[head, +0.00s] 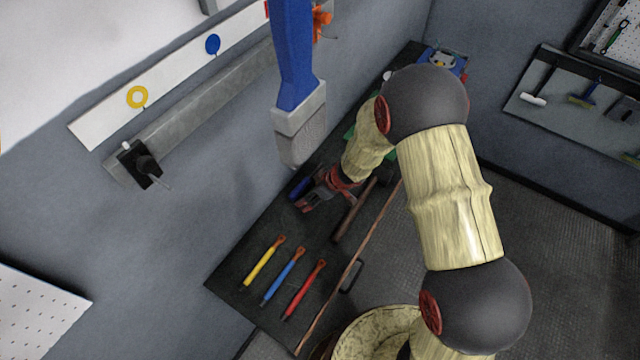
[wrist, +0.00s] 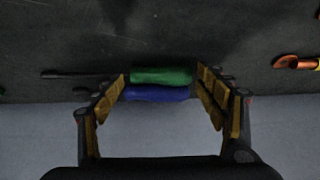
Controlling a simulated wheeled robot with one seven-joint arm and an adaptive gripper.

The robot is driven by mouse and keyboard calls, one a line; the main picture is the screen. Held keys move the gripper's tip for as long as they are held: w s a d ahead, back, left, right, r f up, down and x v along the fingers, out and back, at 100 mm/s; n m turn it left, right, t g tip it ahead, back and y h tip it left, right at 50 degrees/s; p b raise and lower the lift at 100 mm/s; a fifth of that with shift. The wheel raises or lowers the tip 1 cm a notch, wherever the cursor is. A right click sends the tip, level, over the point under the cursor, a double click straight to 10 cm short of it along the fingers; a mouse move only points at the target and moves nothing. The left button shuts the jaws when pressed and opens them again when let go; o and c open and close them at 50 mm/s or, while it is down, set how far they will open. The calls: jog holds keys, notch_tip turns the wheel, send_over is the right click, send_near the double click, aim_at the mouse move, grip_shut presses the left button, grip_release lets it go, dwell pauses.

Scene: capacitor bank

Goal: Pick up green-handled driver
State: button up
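In the wrist view a green handle (wrist: 162,75) lies across the picture on the dark surface, with a blue handle (wrist: 155,94) right beside it on the near side. A thin dark shaft (wrist: 72,75) runs to the left from about the green handle's level. My gripper (wrist: 161,80) is open, its two fingers at the left and right ends of the handles. I cannot tell whether they touch. In the head view my gripper (head: 308,201) is low over the dark workbench (head: 235,262), next to the blue handle (head: 299,187). The green handle is not clearly visible there.
Yellow (head: 263,263), blue (head: 283,277) and red (head: 304,290) tools lie on the near bench. A hammer-like tool (head: 353,212) lies right of my gripper. A blue-handled brush (head: 297,60) shows above the bench near the wall. An orange-ended tool (wrist: 292,62) is right in the wrist view.

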jog(key=shift+s+f, duration=0.3)
jog(key=shift+s, duration=0.1)
jog(key=c, duration=0.8)
